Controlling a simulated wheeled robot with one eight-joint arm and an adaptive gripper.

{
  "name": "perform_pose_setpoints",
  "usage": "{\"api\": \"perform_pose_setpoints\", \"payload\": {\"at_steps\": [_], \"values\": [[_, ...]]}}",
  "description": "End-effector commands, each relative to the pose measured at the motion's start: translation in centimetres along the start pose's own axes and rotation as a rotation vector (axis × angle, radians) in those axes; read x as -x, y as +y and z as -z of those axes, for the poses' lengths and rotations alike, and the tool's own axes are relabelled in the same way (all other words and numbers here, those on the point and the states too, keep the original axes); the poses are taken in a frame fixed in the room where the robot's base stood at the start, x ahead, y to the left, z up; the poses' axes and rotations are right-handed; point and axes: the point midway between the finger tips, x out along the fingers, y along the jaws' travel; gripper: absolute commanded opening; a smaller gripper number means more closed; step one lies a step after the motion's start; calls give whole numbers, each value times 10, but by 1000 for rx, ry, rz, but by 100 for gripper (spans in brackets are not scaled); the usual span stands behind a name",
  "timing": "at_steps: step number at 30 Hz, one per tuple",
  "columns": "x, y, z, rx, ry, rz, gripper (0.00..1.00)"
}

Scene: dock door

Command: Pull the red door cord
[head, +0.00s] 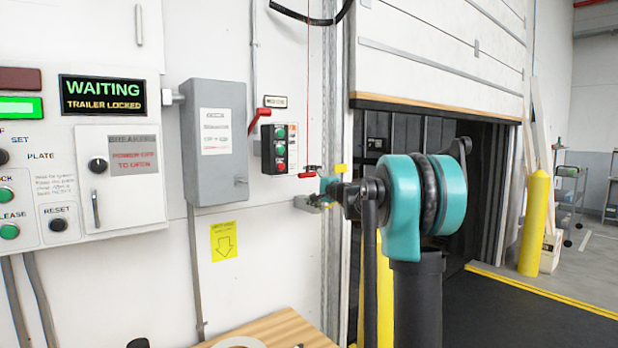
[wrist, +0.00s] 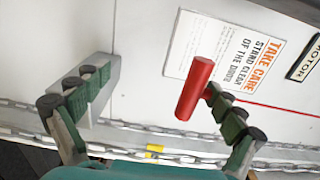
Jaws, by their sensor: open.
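The red door cord (head: 308,80) hangs straight down the white wall beside the door frame in the head view. Its red handle (head: 307,175) is at the lower end, close to my gripper (head: 312,188), which is small and partly hidden by my arm. In the wrist view, the red cylindrical handle (wrist: 194,90) lies between the fingers of my open gripper (wrist: 150,86), much nearer the right finger. The thin cord (wrist: 275,106) runs off to the right beyond that finger. I cannot tell whether the finger touches the handle.
A push-button box (head: 279,149) and a grey box (head: 215,140) with a red lever (head: 258,118) are on the wall left of the cord. The dock door (head: 440,50) is partly raised. A wooden surface (head: 270,332) is below; a yellow bollard (head: 535,222) stands right.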

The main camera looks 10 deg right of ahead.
Motion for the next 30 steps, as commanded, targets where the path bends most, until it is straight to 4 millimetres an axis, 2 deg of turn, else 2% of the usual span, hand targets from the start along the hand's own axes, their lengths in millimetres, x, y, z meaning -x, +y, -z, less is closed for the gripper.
{"api": "perform_pose_setpoints", "payload": {"at_steps": [5,30], "values": [[10,0,0,0,0,0,95],[86,0,1,0,2,0,95]]}}
